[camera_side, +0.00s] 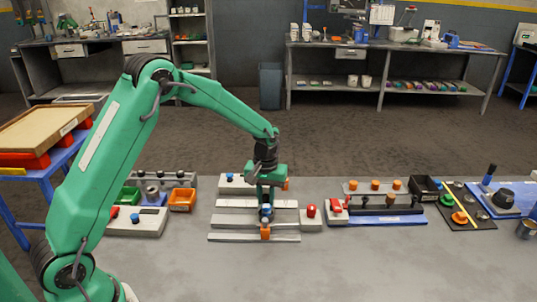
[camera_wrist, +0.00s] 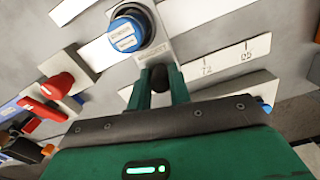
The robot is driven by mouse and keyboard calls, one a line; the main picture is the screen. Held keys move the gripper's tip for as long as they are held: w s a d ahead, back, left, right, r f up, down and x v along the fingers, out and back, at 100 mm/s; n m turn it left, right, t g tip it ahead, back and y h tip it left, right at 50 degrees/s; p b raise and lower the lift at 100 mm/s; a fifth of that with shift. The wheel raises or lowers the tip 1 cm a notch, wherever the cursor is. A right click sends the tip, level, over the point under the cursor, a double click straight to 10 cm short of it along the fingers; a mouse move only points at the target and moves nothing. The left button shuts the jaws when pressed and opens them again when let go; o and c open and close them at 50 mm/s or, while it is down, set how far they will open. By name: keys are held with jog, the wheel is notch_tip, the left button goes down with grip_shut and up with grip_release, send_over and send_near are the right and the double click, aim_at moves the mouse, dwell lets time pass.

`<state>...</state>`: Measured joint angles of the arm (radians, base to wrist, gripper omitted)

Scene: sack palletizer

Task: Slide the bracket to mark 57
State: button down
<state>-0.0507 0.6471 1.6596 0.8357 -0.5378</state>
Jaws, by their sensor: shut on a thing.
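The bracket (camera_wrist: 178,58) is a small grey plate with printed lettering and a large blue knob (camera_wrist: 127,35) with white labels. It sits across pale rails in the wrist view. My gripper (camera_wrist: 159,76) is shut on a dark rounded part at the bracket's near end. In the side view my gripper (camera_side: 265,203) points down over the rail fixture (camera_side: 228,220), and its wrist hides much of the bracket. A white scale strip (camera_wrist: 225,57) beside the bracket carries tick marks and small numbers that are hard to read. Mark 57 cannot be made out.
A red knob (camera_side: 311,211) stands at the rails' right end. The front of the table is clear.

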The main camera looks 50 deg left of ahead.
aim_at(265, 196)
jog(key=c, duration=1.3)
grip_release()
jog(key=shift+r, duration=0.1)
notch_tip(265, 196, up, 7)
jog(key=shift+r, duration=0.35)
jog(key=shift+r, duration=0.1)
jog(key=shift+s+r, duration=0.15)
jog(key=shift+r, duration=0.05)
jog(key=s+d+r+m+t, duration=0.1)
jog(key=s+r+m+t, duration=0.1)
jog(key=s+r, duration=0.65)
jog(key=s+d+r+m+t, duration=0.1)
jog(key=s+r+m+t, duration=0.3)
jog(key=s, duration=1.4)
jog(key=shift+s+d+r+m, duration=0.15)
jog(key=shift+s+d+m, duration=0.1)
jog(key=shift+s+m, duration=0.15)
